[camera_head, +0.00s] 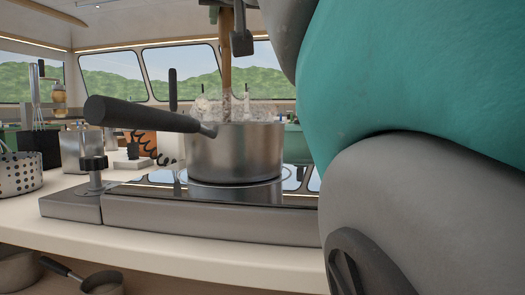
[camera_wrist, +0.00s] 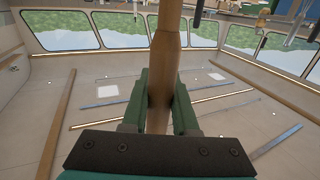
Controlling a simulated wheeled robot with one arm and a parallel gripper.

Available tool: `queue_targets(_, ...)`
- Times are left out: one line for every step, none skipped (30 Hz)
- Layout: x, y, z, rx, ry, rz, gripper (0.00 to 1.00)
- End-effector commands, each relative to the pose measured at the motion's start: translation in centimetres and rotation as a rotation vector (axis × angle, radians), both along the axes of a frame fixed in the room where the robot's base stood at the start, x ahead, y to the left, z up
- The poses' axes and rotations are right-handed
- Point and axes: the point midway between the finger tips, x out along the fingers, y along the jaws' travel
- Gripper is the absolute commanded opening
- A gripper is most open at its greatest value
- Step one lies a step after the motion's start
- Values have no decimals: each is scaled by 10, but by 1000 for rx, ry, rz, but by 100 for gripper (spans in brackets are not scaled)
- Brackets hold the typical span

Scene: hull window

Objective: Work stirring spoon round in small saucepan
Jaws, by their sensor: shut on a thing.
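The small saucepan (camera_head: 235,152) is steel with a long black handle pointing left. It stands upright on the hob (camera_head: 210,212). The stirring spoon (camera_head: 226,62) is wooden and stands nearly upright, its lower end going down behind the near rim. Its bowl and the pan's inside are hidden. In the wrist view, my gripper (camera_wrist: 163,98) has its two green fingers shut on the spoon's handle (camera_wrist: 167,42). A pale, bubbly patch shows above the pan's rim; I cannot tell whether it is the contents or something behind.
My arm fills the right of the head view. A perforated steel pot (camera_head: 18,173) and a dark utensil holder (camera_head: 38,148) stand left on the pale counter (camera_head: 150,236). A hob knob (camera_head: 94,165) is below the pan handle. Another pan (camera_head: 102,283) sits beneath the counter.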

Motion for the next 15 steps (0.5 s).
queue_targets(-1, -1, 0, -1, 0, 0, 0)
queue_targets(0, -1, 0, -1, 0, 0, 0)
queue_targets(0, 0, 0, -2, -1, 0, 0)
queue_targets(0, 0, 0, -2, -1, 0, 0)
queue_targets(0, 0, 0, -1, -1, 0, 0)
queue_targets(0, 0, 1, -1, -1, 1, 0)
queue_targets(0, 0, 1, -1, -1, 1, 0)
queue_targets(0, 0, 3, 0, -2, 1, 0)
queue_targets(0, 0, 5, 0, -2, 1, 0)
queue_targets(0, 0, 7, 0, -2, 1, 0)
queue_targets(0, 0, 10, 0, -2, 1, 0)
queue_targets(0, 0, 15, 0, -3, 1, 0)
queue_targets(0, 0, 18, 0, -3, 1, 0)
queue_targets(-1, 0, 22, 0, -4, 1, 0)
queue_targets(-1, 0, 27, 0, -5, 1, 0)
